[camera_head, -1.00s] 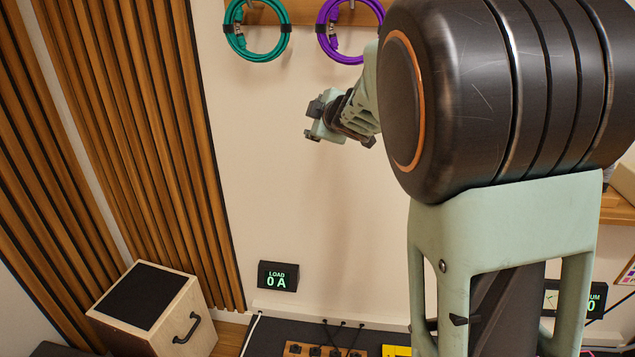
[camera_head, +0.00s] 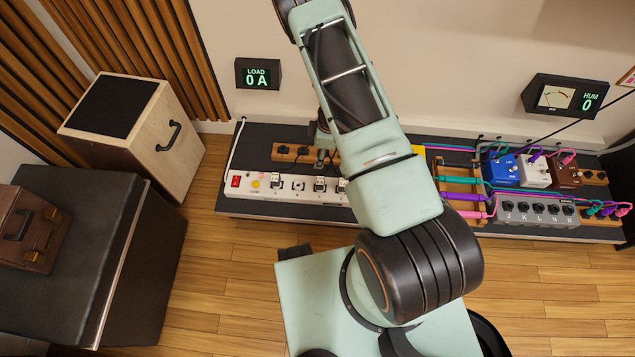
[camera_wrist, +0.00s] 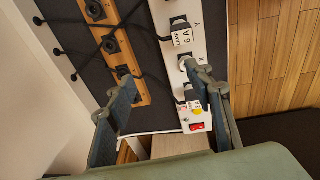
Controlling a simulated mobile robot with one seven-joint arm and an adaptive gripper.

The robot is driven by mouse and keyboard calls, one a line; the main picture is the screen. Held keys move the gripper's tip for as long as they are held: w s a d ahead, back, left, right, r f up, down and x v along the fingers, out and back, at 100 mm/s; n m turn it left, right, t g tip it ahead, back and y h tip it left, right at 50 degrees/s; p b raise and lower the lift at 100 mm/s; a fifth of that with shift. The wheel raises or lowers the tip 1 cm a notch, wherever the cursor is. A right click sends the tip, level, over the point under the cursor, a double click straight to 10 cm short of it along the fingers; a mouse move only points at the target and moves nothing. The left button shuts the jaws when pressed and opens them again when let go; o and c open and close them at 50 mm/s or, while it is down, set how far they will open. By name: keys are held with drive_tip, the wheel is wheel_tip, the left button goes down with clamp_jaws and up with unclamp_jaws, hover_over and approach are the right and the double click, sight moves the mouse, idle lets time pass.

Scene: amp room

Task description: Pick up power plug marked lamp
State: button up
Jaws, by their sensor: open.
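The black plug with a white tag reading LAMP 6 A (camera_wrist: 182,38) sits in the white power strip (camera_wrist: 192,53) near the letter Y in the wrist view. Another black plug (camera_wrist: 191,93) sits nearer the red switch (camera_wrist: 197,127), its tag too small to read. My gripper (camera_wrist: 160,78) is open, its fingers apart, one beside the wooden strip and one by the white strip. The lamp plug lies beyond the fingertips, not between them. In the head view the white power strip (camera_head: 262,184) shows, partly hidden by my arm.
A wooden outlet strip (camera_head: 290,153) with black plugs and cables runs behind the white strip. Coloured cables (camera_head: 462,180) and effect pedals (camera_head: 502,170) are to the right. A wooden box (camera_head: 150,135) and a dark cabinet (camera_head: 90,240) stand left. The wall is close behind.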

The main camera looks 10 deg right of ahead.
hover_over(321, 181)
drive_tip(key=shift+g, duration=0.4)
drive_tip(key=f, duration=0.4)
drive_tip(key=shift+w+d+f+b, duration=0.1)
drive_tip(key=shift+d+f+b, duration=0.15)
drive_tip(key=shift+b, duration=0.05)
drive_tip(key=f+b, duration=0.1)
drive_tip(key=f, duration=0.3)
drive_tip(key=shift+w+a+f+b, duration=0.1)
drive_tip(key=shift+a+f+b, duration=0.1)
drive_tip(key=shift+f+b, duration=0.2)
wheel_tip(321, 181, down, 5)
drive_tip(key=shift+a+r+b, duration=0.1)
drive_tip(key=shift+r+b, duration=0.05)
drive_tip(key=shift+b, duration=1)
drive_tip(key=shift+f, duration=0.35)
drive_tip(key=shift+c, duration=0.3)
drive_tip(key=c, duration=1.2)
drive_tip(key=shift+r, duration=0.15)
